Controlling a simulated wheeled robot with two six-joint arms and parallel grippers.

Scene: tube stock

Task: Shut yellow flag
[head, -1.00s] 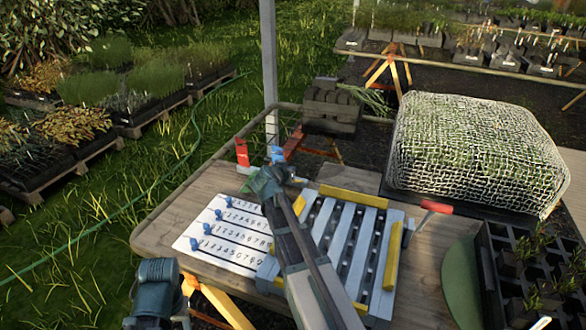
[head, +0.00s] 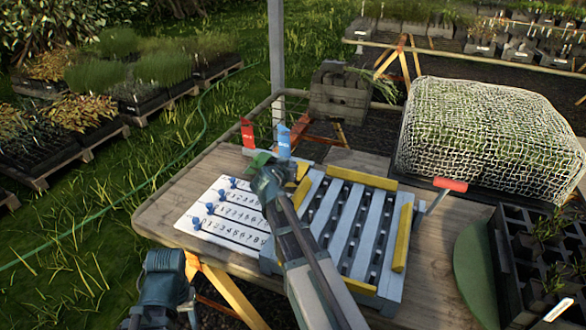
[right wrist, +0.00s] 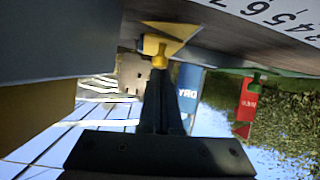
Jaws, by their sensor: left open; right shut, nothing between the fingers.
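The yellow flag (right wrist: 172,36) shows as a small yellow plate on a round yellow hub in the right wrist view. My right gripper (right wrist: 159,72) is shut and empty, its tips at or very close to that hub; I cannot tell if they touch. In the head view my right gripper (head: 268,178) is over the rear left corner of the slatted frame and hides much of that spot. My left gripper (head: 165,265) is open at lower left, off the table.
A white numbered board (head: 222,222) with blue sliders lies left of the slatted frame (head: 345,225), which has yellow bars. A red-handled lever (head: 450,184) is at its right. A netted tray (head: 480,135) and black pot trays (head: 545,250) fill the right side.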

